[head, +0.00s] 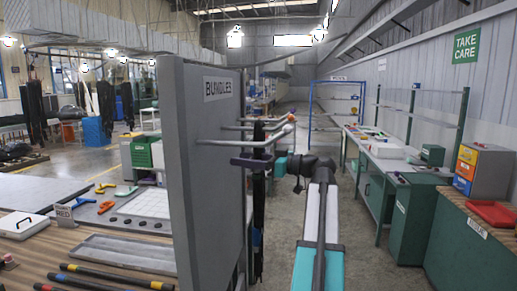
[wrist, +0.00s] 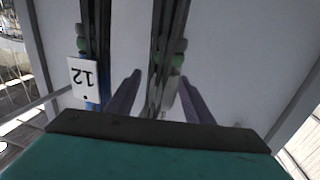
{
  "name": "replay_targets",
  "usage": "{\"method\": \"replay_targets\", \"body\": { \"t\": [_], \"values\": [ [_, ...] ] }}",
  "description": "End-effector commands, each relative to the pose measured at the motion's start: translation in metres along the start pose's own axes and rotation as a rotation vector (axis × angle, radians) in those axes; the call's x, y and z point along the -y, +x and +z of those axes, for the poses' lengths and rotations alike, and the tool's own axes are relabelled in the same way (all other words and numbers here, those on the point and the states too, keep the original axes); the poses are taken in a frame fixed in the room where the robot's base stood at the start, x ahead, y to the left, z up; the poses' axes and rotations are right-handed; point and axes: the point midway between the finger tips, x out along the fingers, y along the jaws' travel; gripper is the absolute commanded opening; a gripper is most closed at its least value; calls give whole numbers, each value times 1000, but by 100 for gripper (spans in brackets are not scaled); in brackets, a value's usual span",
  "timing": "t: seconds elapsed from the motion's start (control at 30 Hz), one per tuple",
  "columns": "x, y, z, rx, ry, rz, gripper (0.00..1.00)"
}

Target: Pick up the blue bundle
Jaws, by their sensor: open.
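Dark bundles (head: 258,210) hang from pegs on a grey board marked BUNDLES (head: 200,170) in the head view. A small blue mark shows low on the hanging hoses there. In the wrist view, one dark bundle (wrist: 166,50) with greenish bands hangs between the fingers of my gripper (wrist: 157,98). Another dark bundle (wrist: 95,35) hangs to the left, with a white tag reading 12 and some blue (wrist: 92,105) beside the tag. My gripper (head: 248,161) is open by the pegs. I cannot tell whether it touches the middle bundle.
Ball-ended pegs (head: 270,129) stick out from the board near my gripper. Green cabinets (head: 410,210) line the right wall. The aisle floor between is clear.

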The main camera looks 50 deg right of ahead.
Motion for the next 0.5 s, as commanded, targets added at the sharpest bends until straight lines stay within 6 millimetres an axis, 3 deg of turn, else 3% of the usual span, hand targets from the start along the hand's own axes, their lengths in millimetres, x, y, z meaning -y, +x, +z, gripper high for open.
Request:
{"method": "replay_targets", "body": {
  "t": [0.2, 0.47, 0.5],
  "values": [
    [0, 0, 0, 0, 0, 0, 46],
    [0, 0, 0, 0, 0, -1, 2],
    [0, 0, 0, 0, 0, -1, 0]
  ]
}}
